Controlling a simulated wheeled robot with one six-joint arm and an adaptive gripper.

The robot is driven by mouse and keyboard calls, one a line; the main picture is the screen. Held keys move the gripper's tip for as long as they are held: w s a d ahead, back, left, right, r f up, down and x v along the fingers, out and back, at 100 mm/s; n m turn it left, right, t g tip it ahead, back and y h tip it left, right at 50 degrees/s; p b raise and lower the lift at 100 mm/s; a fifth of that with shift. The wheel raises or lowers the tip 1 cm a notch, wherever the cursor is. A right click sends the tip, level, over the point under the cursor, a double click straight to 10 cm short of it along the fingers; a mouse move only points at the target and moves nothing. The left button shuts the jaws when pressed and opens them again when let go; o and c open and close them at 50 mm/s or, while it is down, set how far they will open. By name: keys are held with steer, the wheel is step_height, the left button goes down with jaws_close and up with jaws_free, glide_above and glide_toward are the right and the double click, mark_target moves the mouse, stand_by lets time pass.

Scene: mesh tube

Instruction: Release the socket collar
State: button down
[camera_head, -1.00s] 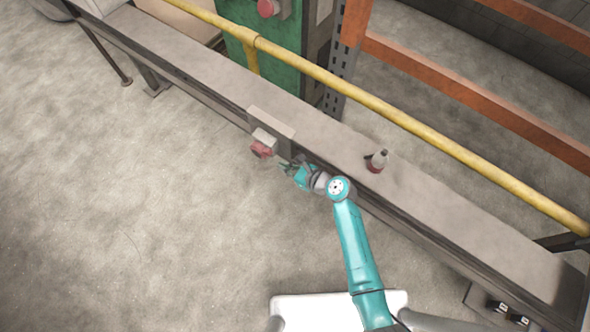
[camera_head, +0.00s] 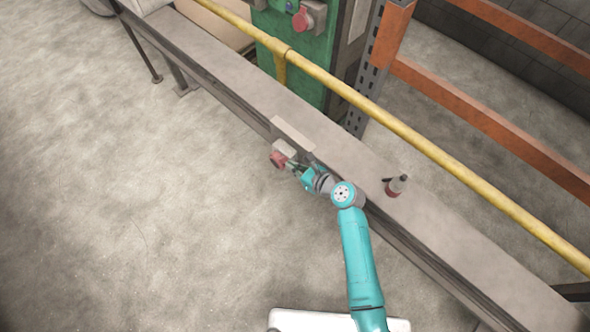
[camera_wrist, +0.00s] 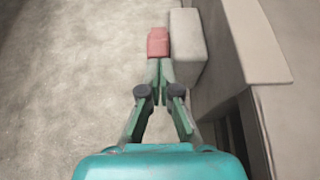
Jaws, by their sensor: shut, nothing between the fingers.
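In the head view my gripper (camera_head: 297,171) is just right of the collar.
A grey beam (camera_head: 235,95) runs diagonally, with a small red-and-grey bottle-like object (camera_head: 396,186) on top. A yellow rail (camera_head: 400,130) runs behind it. A green cabinet (camera_head: 298,60) and orange rack bars (camera_head: 490,110) stand beyond.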

steer(key=shift+r, duration=0.1)
stand_by(0.3)
steer(key=shift+r, duration=0.7)
steer(key=v, duration=1.1)
steer(key=shift+s+d, duration=0.2)
steer(key=shift+r, duration=0.15)
step_height(320, 180, down, 7)
steer(key=s+d+t+y, duration=0.1)
steer(key=shift+s+d+y, duration=0.35)
steer(key=shift+d+y, duration=0.05)
steer(key=shift+r, duration=0.15)
